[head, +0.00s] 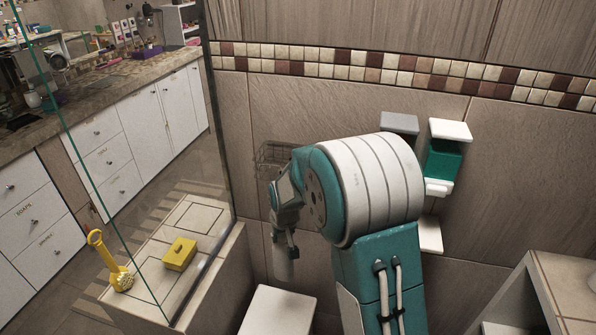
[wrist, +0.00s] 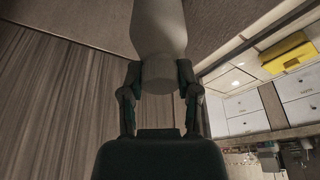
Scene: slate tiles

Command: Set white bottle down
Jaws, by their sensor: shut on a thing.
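My gripper (head: 285,246) hangs at the middle of the head view, with its fingers pointing down. It is shut on the white bottle (head: 284,268), which looks greyish in the shade and hangs roughly upright below the fingers. In the wrist view, the fingers of my gripper (wrist: 158,82) press on both sides of the bottle's (wrist: 160,30) narrower end. The bottle's far end runs out of the top of that view. A white flat-topped surface (head: 278,312) lies below the bottle in the head view. I see no contact between them, but the exact gap is hard to tell.
A glass panel (head: 120,150) stands at the left. Beside it, a tiled ledge (head: 190,215) bears a yellow box (head: 180,254) and a yellow brush (head: 117,272). A tiled-top unit (head: 570,275) stands at right.

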